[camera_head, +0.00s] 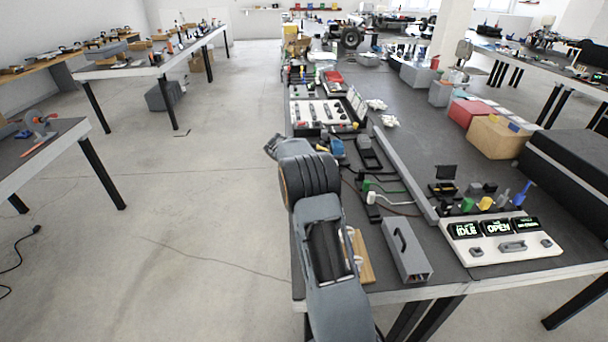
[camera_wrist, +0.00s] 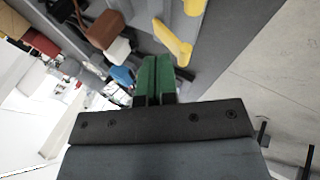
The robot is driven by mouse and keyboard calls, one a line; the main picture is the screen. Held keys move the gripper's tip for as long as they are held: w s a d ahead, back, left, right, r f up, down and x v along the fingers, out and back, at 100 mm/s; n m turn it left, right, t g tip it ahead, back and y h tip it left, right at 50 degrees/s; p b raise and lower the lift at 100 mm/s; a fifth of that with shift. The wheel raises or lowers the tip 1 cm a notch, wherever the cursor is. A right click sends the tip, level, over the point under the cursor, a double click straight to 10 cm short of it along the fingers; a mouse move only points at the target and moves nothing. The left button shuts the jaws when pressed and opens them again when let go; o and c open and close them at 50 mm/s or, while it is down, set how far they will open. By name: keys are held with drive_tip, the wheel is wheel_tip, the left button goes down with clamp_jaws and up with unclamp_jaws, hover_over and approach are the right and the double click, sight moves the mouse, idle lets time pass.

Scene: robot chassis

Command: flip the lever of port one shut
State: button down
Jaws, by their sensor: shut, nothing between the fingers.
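A white console (camera_head: 500,250) lies at the right front of the bench. I cannot tell which part is the lever of port one. My gripper's green fingers (camera_wrist: 155,80) are together and empty in the wrist view. A yellow handle-like piece (camera_wrist: 173,42) lies beyond them to the right, apart from the fingers. My fingertips are not clear in the head view.
A grey box with a black handle (camera_head: 408,250) stands near the front edge. Cables and green and white connectors (camera_head: 368,190) lie beside my arm. A long grey rail (camera_head: 404,175) runs along the bench. The floor to the left is open.

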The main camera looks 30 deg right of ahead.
wheel_tip(320, 180, up, 5)
drive_tip(key=p, duration=0.3)
drive_tip(key=a+b+v, duration=0.1)
drive_tip(key=v, duration=0.8)
drive_tip(key=shift+f, duration=0.3)
drive_tip(key=shift+d, duration=0.1)
